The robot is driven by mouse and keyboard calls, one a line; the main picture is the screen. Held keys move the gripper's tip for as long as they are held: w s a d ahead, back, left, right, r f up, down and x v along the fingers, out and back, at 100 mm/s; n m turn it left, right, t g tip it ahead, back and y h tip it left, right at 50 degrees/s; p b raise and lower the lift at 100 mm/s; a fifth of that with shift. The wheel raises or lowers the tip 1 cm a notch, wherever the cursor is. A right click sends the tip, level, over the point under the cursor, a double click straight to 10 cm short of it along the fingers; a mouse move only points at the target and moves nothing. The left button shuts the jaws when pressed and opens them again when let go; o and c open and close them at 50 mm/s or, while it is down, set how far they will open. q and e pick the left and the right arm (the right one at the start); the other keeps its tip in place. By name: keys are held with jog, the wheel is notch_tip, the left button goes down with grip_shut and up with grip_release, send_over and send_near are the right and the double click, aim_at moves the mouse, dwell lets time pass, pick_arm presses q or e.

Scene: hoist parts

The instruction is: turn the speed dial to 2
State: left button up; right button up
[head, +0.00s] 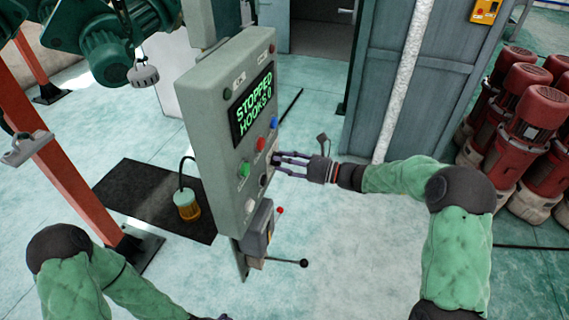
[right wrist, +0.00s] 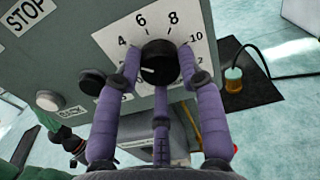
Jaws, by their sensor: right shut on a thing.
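The speed dial (right wrist: 158,62) is a black knob on a white plate (right wrist: 110,40) numbered 4, 6, 8 and 10 in the right wrist view. A pale mark shows on the knob's lower left; its exact reading is unclear. In the head view my right gripper (head: 276,158) reaches the panel's face from the right, and the knob is mostly hidden. My left arm is at the lower left, its gripper cut off by the frame.
The grey control panel (head: 212,110) reads STOPPED, HOOKS 0. It has red (head: 261,144), blue (head: 274,122) and green (head: 244,168) buttons. Below is a box with a black-knobbed lever (head: 303,263). Red motors (head: 520,110) stand right.

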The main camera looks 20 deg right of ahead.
jog(key=shift+f+n+b, duration=0.25)
jog(key=shift+n+b, duration=1.2)
jog(key=shift+n, duration=0.05)
jog(key=shift+f+n+b, duration=0.2)
jog(key=shift+n+b, duration=1.25)
jog(key=shift+n, duration=0.05)
jog(key=o, duration=1)
jog(key=shift+c, duration=0.2)
jog(key=shift+o, duration=0.9)
jog(key=shift+w+d+r, duration=0.1)
jog(key=shift+r, duration=0.1)
jog(key=shift+r, duration=0.1)
